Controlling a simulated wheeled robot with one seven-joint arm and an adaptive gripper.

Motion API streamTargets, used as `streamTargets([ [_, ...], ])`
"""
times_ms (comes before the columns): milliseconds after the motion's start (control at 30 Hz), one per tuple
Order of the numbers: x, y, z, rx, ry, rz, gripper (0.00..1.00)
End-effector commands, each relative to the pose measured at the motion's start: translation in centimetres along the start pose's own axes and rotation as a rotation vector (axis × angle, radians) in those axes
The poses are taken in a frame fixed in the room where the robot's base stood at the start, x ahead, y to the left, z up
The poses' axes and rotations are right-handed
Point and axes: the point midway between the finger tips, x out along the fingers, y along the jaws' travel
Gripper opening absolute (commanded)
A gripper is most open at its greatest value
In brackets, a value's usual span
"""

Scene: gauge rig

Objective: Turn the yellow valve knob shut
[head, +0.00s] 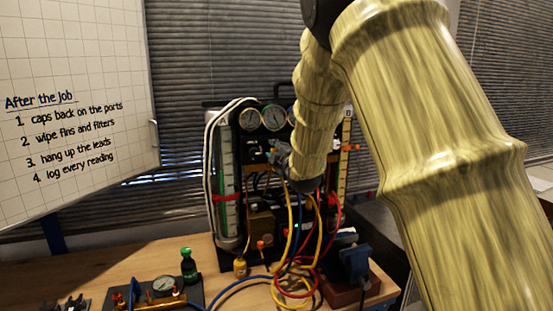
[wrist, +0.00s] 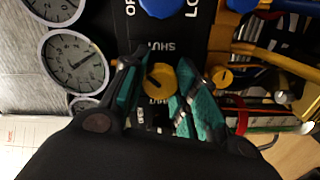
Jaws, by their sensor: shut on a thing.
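The yellow valve knob (wrist: 158,79) shows in the wrist view between the fingertips of my gripper (wrist: 157,92). The teal finger pads stand on either side of it, and the gripper is shut on it. A dark line crosses the knob's face. The word SHUT is printed on the black panel (wrist: 185,45) by the knob, and again at its other side. In the head view my arm covers part of the gauge rig (head: 225,185), and I cannot make out the knob there.
Blue knobs (wrist: 160,7) and a smaller yellow fitting (wrist: 222,77) are close by. Dial gauges (wrist: 73,62) sit to the left. Yellow, red and blue hoses (head: 291,235) hang before the rig.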

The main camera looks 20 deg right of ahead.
Motion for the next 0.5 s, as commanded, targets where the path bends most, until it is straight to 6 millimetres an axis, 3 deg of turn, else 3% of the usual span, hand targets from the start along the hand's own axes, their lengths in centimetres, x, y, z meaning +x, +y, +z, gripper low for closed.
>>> streamTargets([
  [500, -0.02, -0.28, 0.12, 0.486, -0.001, -0.002, 0.05],
])
